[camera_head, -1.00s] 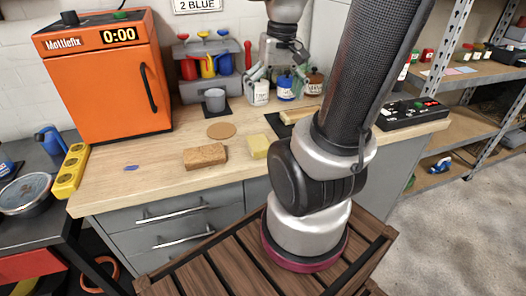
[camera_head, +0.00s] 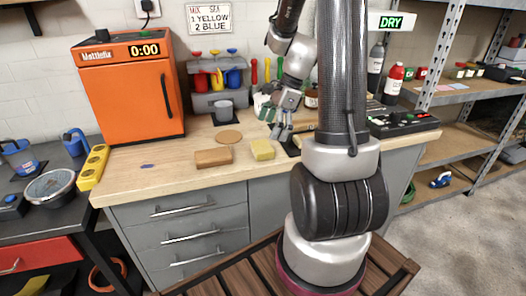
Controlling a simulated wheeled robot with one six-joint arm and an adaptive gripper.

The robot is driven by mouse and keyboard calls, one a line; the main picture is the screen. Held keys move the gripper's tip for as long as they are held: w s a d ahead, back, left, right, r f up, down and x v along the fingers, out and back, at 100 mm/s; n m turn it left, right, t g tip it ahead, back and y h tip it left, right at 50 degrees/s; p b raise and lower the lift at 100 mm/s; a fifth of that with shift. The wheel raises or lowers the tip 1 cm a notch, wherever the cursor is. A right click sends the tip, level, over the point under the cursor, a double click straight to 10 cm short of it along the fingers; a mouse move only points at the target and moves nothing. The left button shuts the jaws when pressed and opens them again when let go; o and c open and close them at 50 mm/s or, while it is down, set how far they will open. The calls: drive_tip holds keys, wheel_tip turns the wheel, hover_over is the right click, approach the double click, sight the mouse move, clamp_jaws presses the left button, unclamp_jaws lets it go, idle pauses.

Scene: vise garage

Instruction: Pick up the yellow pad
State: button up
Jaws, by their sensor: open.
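The yellow pad (camera_head: 262,150) is a small pale-yellow block lying on the wooden workbench (camera_head: 150,186), near its front edge. A brown block (camera_head: 213,157) lies just to its left, with a gap between them. My gripper (camera_head: 278,134) is open and empty, pointing down above the bench. In the picture it is up and to the right of the yellow pad, apart from it. My arm hides part of the bench to the right.
An orange oven (camera_head: 126,88) stands at the bench's back left. Bottles stand behind my gripper. A control box (camera_head: 402,121) sits at right. The bench's front left is mostly clear.

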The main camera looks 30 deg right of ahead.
sight(263, 146)
drive_tip(key=x, duration=0.6)
drive_tip(key=shift+s+a, duration=0.2)
drive_tip(key=c, duration=0.9)
